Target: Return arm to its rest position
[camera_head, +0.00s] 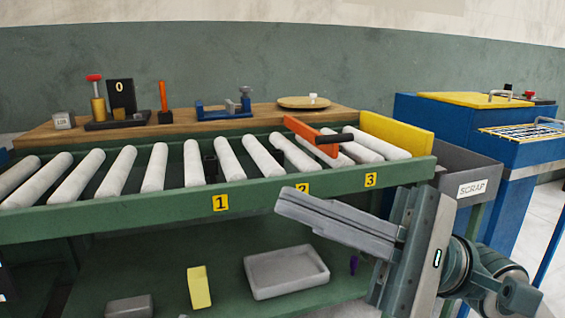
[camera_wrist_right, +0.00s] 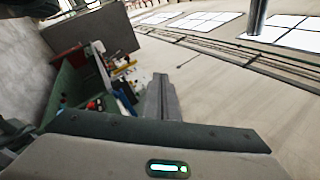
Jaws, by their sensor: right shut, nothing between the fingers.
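My right gripper (camera_head: 290,200) reaches in from the right in the head view, in front of the roller conveyor's front rail (camera_head: 150,219). Its fingers lie together, pointing left, with nothing between them. They show near label 2 and partly cover it. In the right wrist view the closed fingers (camera_wrist_right: 158,98) point away from the camera over a blurred, tilted view of the room. My left gripper is not seen in either view.
A grey SCRAP bin (camera_head: 468,170) and blue machine (camera_head: 430,117) stand right. The lower shelf holds a grey tray (camera_head: 287,272) and yellow block (camera_head: 199,287).

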